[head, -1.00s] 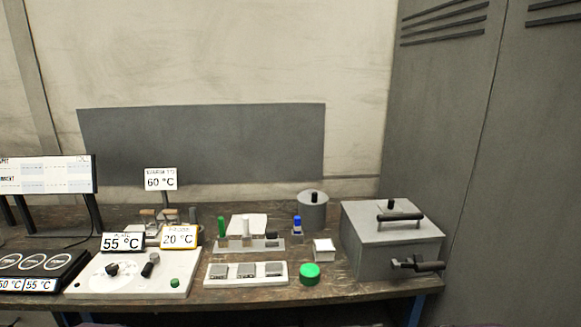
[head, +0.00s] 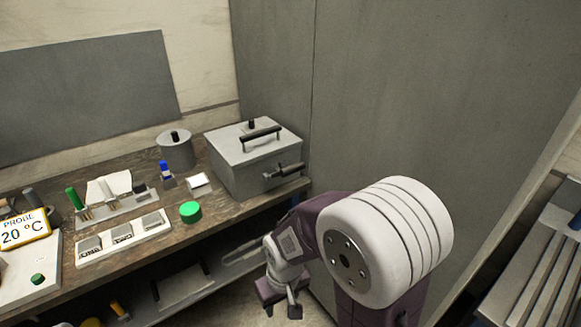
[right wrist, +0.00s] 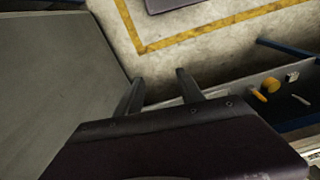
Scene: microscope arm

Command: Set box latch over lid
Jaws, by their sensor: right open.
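The grey metal box (head: 240,176) stands at the right end of the bench in the head view. Its lid (head: 252,143) looks closed, with a black handle and a small black knob on top. The latch (head: 284,170), with a dark grip, sticks out from the box's front face. My right gripper (head: 281,306) is below and in front of the bench edge, well apart from the latch, and points down. In the right wrist view its two fingers (right wrist: 158,92) are spread with nothing between them. My left gripper is out of view.
A grey round pot (head: 175,152), a green-capped jar (head: 190,212) and a white block rack (head: 122,238) stand on the bench left of the box. A tall grey cabinet (head: 400,90) stands close on the right. A lower shelf (head: 185,287) holds small items.

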